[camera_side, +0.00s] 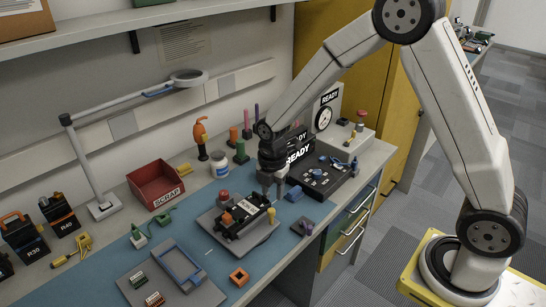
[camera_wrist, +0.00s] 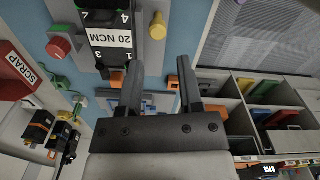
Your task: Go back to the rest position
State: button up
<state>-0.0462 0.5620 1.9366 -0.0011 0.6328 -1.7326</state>
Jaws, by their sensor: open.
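My gripper (camera_side: 267,183) hangs above the workbench, over the far right side of a grey fixture plate (camera_side: 209,221). In the wrist view my gripper (camera_wrist: 159,85) shows two dark fingers spread apart with nothing between them. A black device (camera_side: 241,221) lies on the plate below it. In the wrist view the device (camera_wrist: 107,17) carries a label reading 20 NCM. Whether the fingertips touch anything is hard to tell, but nothing is held.
A red SCRAP bin (camera_side: 155,184), a magnifier lamp (camera_side: 103,206) and a blue frame fixture (camera_side: 180,263) stand to the left. A shelf (camera_side: 90,28) runs above the back.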

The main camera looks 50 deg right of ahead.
jog(key=s+d+r+m+t, duration=0.1)
jog(key=s+r+m, duration=0.1)
jog(key=s+m, duration=0.5)
jog(key=s+d+r+m+t, duration=0.1)
jog(key=s+r+m, duration=0.2)
jog(key=s+m, duration=0.4)
jog(key=shift+r+m, duration=0.25)
jog(key=shift+m, duration=2.95)
